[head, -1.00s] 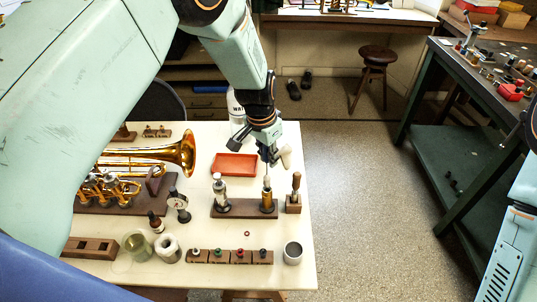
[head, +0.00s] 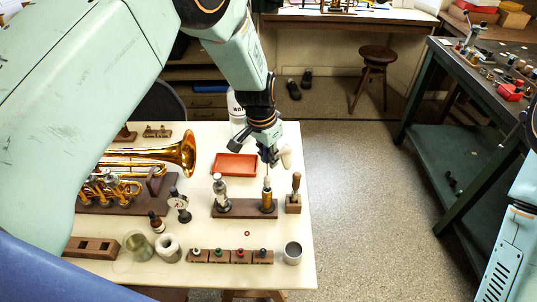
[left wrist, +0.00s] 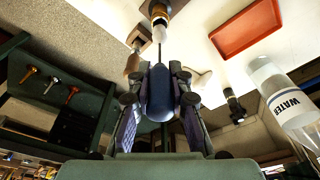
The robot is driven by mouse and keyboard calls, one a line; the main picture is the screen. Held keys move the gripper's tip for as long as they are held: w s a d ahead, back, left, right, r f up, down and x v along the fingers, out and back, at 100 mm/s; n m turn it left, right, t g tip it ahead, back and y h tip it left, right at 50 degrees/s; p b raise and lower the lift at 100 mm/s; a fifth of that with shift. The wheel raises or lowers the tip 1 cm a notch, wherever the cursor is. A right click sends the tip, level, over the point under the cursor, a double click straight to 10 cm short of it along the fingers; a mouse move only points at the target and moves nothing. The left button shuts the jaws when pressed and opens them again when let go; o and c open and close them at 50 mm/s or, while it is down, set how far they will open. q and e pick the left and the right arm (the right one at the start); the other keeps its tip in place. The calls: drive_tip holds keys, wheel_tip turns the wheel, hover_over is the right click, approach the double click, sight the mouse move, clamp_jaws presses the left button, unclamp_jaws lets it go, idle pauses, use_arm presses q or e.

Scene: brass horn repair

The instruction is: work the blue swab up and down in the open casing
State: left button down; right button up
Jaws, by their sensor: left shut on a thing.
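My left gripper (head: 267,158) is above the right end of a wooden stand. It is shut on the blue swab's handle (left wrist: 159,92), which sits between the fingers in the left wrist view. The casing also shows at the top of the left wrist view (left wrist: 161,12). My right gripper is out of view.
Close by stand a silver valve piece (head: 220,190) and a wooden-handled tool (head: 295,185). A red tray (head: 234,164) and a water bottle (left wrist: 285,97) are behind. The brass horn (head: 150,158) lies left. A grey cup (head: 292,252) and small labelled blocks (head: 230,256) are in front.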

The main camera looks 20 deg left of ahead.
sight(268, 175)
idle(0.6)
use_arm(q)
drive_tip(key=shift+f, duration=0.15)
drive_tip(key=shift+f+b, duration=1.8)
drive_tip(key=shift+f, duration=1.2)
drive_tip(key=shift+r+p, duration=1.55)
drive_tip(key=shift+r, duration=0.4)
drive_tip(key=shift+f, duration=0.25)
